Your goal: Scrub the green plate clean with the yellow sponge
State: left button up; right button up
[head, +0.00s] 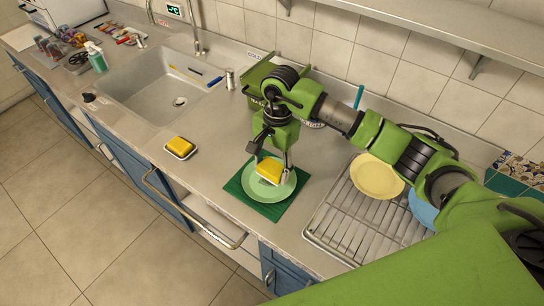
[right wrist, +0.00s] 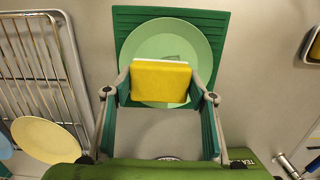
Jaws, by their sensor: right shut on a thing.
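The green plate (head: 283,191) lies flat on a dark green mat (head: 233,188) on the counter; it also shows in the right wrist view (right wrist: 165,36). My right gripper (head: 272,163) is shut on a yellow sponge (head: 269,170), with one finger on each side. The sponge (right wrist: 160,82) has a pale side and covers the near part of the plate. I cannot tell whether it touches the plate. A small greyish patch shows on the plate beside the sponge. My left gripper is not in view.
A second yellow sponge (head: 180,144) sits in a small dish to the left. A wire drying rack (head: 340,232) with a yellow plate (head: 377,177) and a blue plate stands right. The sink (head: 165,85) is at the back left. A green box (head: 257,78) stands behind my gripper.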

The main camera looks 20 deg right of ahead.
jog(key=shift+r, duration=0.6)
jog(key=shift+r+p, duration=0.3)
jog(key=shift+r, duration=0.1)
jog(key=shift+d+r, duration=0.1)
jog(key=shift+r, duration=0.6)
jog(key=shift+r+p, duration=0.15)
jog(key=shift+p, duration=0.15)
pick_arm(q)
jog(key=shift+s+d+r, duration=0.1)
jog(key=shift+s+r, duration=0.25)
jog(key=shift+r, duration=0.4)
